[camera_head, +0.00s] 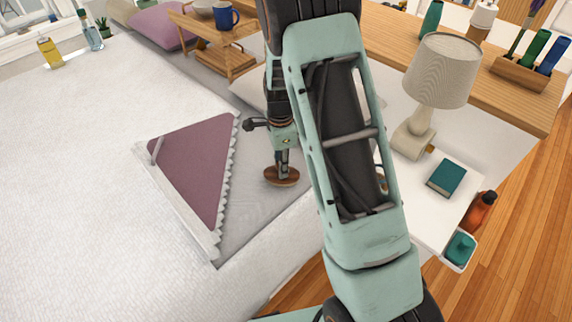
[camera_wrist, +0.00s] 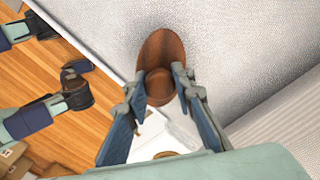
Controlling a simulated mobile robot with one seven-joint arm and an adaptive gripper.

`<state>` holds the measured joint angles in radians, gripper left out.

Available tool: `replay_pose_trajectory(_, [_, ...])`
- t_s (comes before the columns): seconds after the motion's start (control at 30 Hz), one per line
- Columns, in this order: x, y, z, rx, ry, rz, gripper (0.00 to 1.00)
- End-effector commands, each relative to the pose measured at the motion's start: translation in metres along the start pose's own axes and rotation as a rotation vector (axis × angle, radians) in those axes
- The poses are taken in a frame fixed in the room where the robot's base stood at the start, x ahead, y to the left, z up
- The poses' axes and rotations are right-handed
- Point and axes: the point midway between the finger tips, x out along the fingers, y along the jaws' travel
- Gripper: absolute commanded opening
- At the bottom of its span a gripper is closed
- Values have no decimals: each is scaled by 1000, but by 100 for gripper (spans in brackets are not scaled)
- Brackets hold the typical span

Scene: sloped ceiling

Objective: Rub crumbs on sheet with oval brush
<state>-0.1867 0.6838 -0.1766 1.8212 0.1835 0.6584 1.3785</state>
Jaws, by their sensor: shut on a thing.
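The oval brush (camera_head: 282,177) has a brown wooden back and is low over the grey sheet (camera_head: 262,212) in the head view. My gripper (camera_head: 281,165) is shut on it from above. In the wrist view the brush (camera_wrist: 162,62) shows between the two fingertips of my gripper (camera_wrist: 166,88), which pinch its raised round handle. The brush seems to rest on the sheet, but its underside is hidden and I cannot be sure of contact. No crumbs can be made out on the sheet; they are too small or hidden.
A folded white cover with a mauve triangle (camera_head: 194,170) lies left of the brush. A wooden tray stand (camera_head: 222,62) with a blue mug (camera_head: 225,16) stands behind.

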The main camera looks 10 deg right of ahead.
Motion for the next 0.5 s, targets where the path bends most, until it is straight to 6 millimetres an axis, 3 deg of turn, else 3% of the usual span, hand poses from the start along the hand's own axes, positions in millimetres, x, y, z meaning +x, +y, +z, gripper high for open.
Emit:
replay_pose_trajectory(0.2, [-2, -18, 9, -1, 0, -4, 4])
replay_pose_trajectory(0.5, [-2, -29, 15, -1, 0, -5, 4])
